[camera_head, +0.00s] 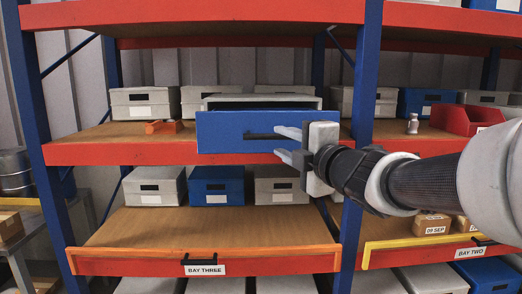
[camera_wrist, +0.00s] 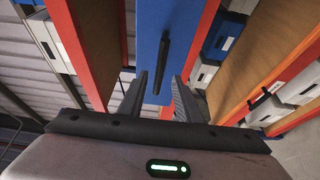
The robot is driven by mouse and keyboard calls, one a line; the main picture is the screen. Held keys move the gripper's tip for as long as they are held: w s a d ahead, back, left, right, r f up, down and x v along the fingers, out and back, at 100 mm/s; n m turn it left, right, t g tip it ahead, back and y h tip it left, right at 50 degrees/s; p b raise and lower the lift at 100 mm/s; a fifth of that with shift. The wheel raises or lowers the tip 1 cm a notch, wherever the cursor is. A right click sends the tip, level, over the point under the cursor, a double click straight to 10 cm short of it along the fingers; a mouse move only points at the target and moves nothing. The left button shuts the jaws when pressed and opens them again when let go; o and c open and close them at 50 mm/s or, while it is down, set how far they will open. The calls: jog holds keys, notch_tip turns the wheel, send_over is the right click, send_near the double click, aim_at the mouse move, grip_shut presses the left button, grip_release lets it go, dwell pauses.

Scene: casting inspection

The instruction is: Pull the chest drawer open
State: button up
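The chest drawer has a blue front (camera_head: 225,131) with a dark horizontal bar handle (camera_head: 262,136). It is on the upper shelf, and its front stands out over the red shelf edge. A dark gap shows above the front, below the grey chest top (camera_head: 262,98). My gripper (camera_head: 279,142) is open at the right part of the front, one finger above the other. In the wrist view the handle (camera_wrist: 164,60) lies in line with the gap between the open fingers (camera_wrist: 161,76), with space on both sides. Whether the fingertips reach past the bar is unclear.
Grey boxes (camera_head: 145,103) and an orange object (camera_head: 164,127) stand left of the chest. A blue upright (camera_head: 365,75) is close behind my arm. Below, the Bay Three tray (camera_head: 200,226) has bare room in front of its boxes. A red bin (camera_head: 465,119) is at right.

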jog(key=p+v, duration=0.1)
jog(key=v, duration=0.9)
jog(key=shift+s, duration=0.35)
jog(key=shift+d, duration=0.1)
jog(key=s+d+f+m+g+h, duration=0.2)
jog(key=d+f+m+h, duration=0.55)
jog(key=m, duration=0.65)
jog(key=s+a+f+m+g, duration=0.5)
jog(key=s+f+m+g, duration=0.35)
jog(key=s+f, duration=0.45)
notch_tip(320, 180, up, 19)
jog(key=s+p, duration=0.2)
jog(key=p, duration=1.6)
jog(key=shift+a+p, duration=0.3)
jog(key=shift+a, duration=0.15)
